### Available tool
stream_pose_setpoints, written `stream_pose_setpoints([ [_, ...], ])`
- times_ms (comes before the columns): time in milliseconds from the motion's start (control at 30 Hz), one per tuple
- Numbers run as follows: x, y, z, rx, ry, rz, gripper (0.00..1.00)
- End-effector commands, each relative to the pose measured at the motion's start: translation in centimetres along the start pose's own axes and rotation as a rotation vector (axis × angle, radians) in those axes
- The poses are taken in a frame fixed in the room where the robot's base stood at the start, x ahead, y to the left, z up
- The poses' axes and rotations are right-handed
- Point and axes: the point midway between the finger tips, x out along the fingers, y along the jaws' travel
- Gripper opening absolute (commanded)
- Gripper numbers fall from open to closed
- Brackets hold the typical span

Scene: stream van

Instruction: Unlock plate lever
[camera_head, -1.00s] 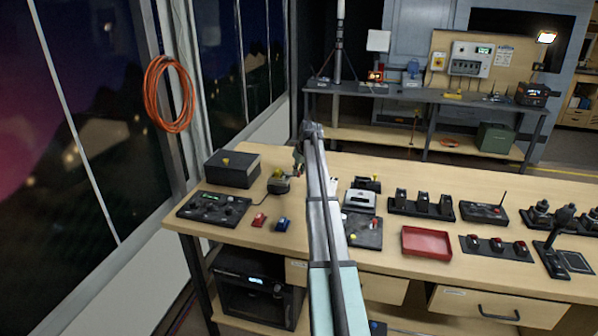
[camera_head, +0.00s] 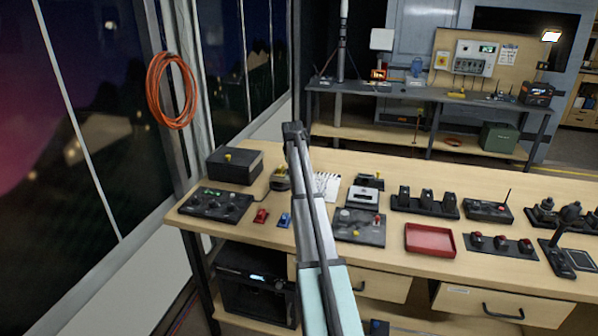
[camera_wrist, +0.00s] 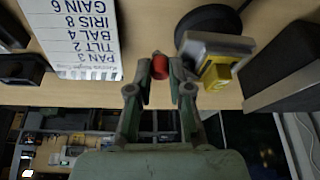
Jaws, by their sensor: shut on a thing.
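In the wrist view my gripper (camera_wrist: 160,72) is closed around a small red knob (camera_wrist: 160,67), which looks like the lever's end. The knob is beside a grey block with a yellow knob (camera_wrist: 217,75), which stands on a round black base (camera_wrist: 205,20). Whether the red knob joins the block cannot be told, as its far side is hidden. In the head view the yellow-knobbed device (camera_head: 280,180) sits on the bench behind my arm, and my fingers are hidden by the arm.
A white printed card (camera_wrist: 75,38) lies beside the device. A black box (camera_head: 235,167) and a control panel (camera_head: 216,204) are to the left on the bench (camera_head: 400,268). Red and blue pieces lie in front. A red tray (camera_head: 429,241) and several switch panels are on the right.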

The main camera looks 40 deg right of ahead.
Motion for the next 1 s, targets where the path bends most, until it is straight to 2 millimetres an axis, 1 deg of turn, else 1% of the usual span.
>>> stream_pose_setpoints([
  [33, 0.0, -0.4, 0.2, 0.038, 0.0, 0.016, 0.0],
  [500, -0.3, -2.3, 1.0, 0.424, -0.002, 0.176, 0.0],
  [700, -0.3, -2.9, 1.1, 0.536, -0.001, 0.222, 0.0],
  [1000, -0.4, -3.3, 1.2, 0.616, -0.002, 0.254, 0.0],
])
